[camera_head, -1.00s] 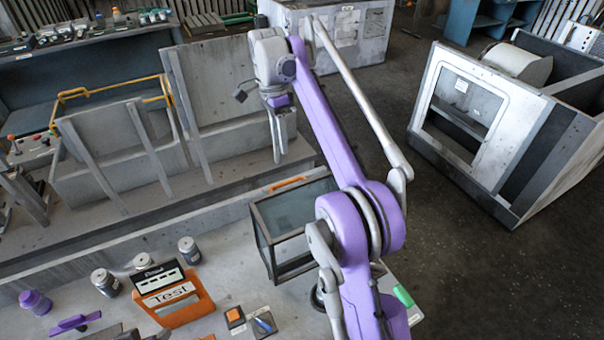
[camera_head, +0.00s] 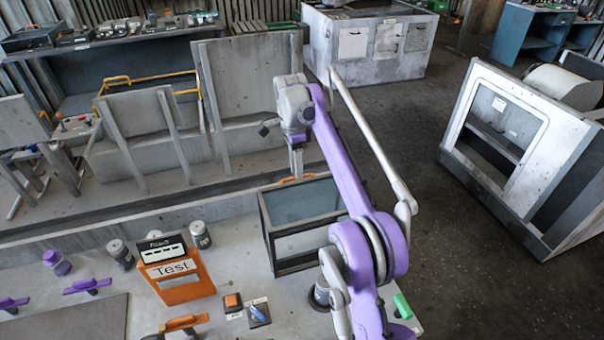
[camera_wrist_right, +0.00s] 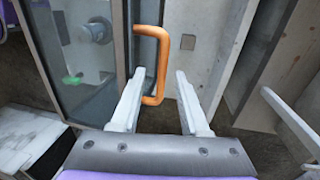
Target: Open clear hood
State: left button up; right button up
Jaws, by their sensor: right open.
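The clear hood (camera_head: 300,200) is a dark-framed box with clear panels on the bench, and it looks closed. An orange handle (camera_head: 297,179) is at its far top edge. In the right wrist view the orange handle (camera_wrist_right: 160,65) stands upright on the frame beside the clear panel (camera_wrist_right: 72,50). My right gripper (camera_head: 297,172) is at the hood's far side, close to the handle. In the right wrist view my right gripper (camera_wrist_right: 160,85) is open; the handle's lower end is near its left finger. Contact cannot be told. My left gripper is not in view.
An orange Test device (camera_head: 186,290), small jars (camera_head: 200,235) and purple-handled pieces (camera_head: 92,285) are on the bench left of the hood. A green-handled piece (camera_head: 402,306) is at the right. A trough with grey boards (camera_head: 250,90) runs behind.

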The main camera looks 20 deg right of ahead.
jog(key=shift+w+a+f, duration=0.1)
jog(key=shift+a+f, duration=0.05)
grip_shut()
dwell(1.4)
